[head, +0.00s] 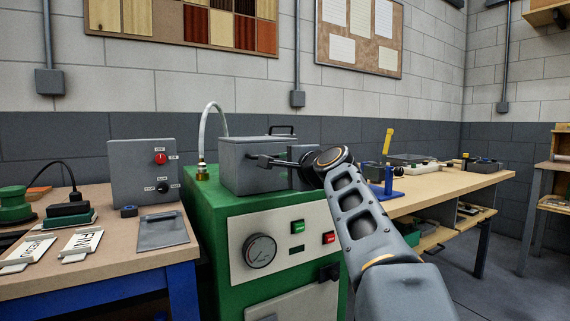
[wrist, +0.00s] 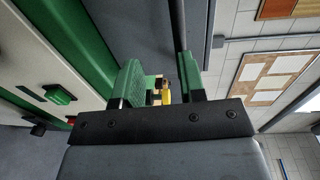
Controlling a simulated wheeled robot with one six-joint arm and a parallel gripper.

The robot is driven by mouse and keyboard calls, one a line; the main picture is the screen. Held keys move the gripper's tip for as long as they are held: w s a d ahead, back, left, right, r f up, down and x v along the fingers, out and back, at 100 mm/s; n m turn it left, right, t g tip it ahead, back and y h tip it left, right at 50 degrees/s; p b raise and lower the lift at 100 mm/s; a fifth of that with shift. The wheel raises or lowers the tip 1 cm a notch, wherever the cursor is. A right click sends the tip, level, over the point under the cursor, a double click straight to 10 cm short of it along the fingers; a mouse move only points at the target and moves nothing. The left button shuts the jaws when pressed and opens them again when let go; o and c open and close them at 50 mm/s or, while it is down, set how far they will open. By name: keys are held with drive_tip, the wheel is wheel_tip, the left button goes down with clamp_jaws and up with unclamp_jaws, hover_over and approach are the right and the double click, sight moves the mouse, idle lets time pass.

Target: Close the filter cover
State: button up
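A grey metal box (head: 245,182) stands on top of the green cabinet (head: 213,235). Its flat top carries a black handle (head: 282,129); I take this top for the filter cover, but cannot tell whether it is fully down. My gripper (head: 259,161) is in front of the box and points left across its face; contact cannot be made out. In the wrist view my gripper (wrist: 160,82) has its two green-looking fingers apart. A small yellow thing shows in the gap, seemingly farther off. Nothing is visibly held.
A clear hose rises from a brass fitting (head: 202,172) left of the box. A grey control box (head: 141,172) stands on the left bench. A workbench (head: 450,187) extends right.

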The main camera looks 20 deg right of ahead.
drive_tip(key=s+r, duration=0.1)
drive_tip(key=s, duration=1.1)
drive_tip(key=shift+s+d+r+p, duration=0.15)
drive_tip(key=shift+d+p, duration=0.2)
